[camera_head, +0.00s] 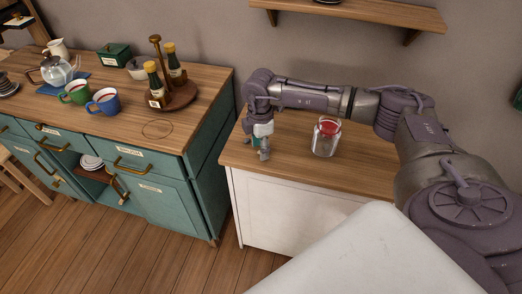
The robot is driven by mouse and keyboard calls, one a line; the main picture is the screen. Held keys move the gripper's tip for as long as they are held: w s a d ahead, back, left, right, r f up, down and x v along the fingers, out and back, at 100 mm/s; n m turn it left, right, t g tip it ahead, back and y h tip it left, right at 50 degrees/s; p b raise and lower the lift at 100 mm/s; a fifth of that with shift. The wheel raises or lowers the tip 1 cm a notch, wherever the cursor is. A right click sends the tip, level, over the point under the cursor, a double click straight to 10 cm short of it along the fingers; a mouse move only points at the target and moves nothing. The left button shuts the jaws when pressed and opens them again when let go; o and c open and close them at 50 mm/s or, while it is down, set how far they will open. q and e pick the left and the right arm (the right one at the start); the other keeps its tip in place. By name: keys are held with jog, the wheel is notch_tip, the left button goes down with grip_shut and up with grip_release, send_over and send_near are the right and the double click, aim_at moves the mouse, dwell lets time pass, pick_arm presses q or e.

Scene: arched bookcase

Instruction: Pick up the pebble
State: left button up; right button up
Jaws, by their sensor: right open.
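My right gripper (264,151) hangs fingers down over the left end of the wood-topped white cabinet (356,164). It is open, with its fingertips close to the wood. No pebble can be made out for certain. A small teal patch (247,140) shows just left of the fingers; I cannot tell whether it is an object or part of the gripper. A clear glass jar (325,144) with a red top stands upright on the same top, to the right of the gripper and apart from it. My left gripper is out of view.
The teal cabinet (158,205) at left bears a blue mug (104,103), a green mug (75,92), a glass pot (56,72) and a round wooden stand (180,97) with bottles. A wall shelf (370,14) is above. A gap separates the cabinets.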

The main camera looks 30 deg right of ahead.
jog(key=shift+f, duration=0.45)
jog(key=shift+c, duration=0.2)
jog(key=c, duration=0.8)
jog(key=shift+r, duration=0.1)
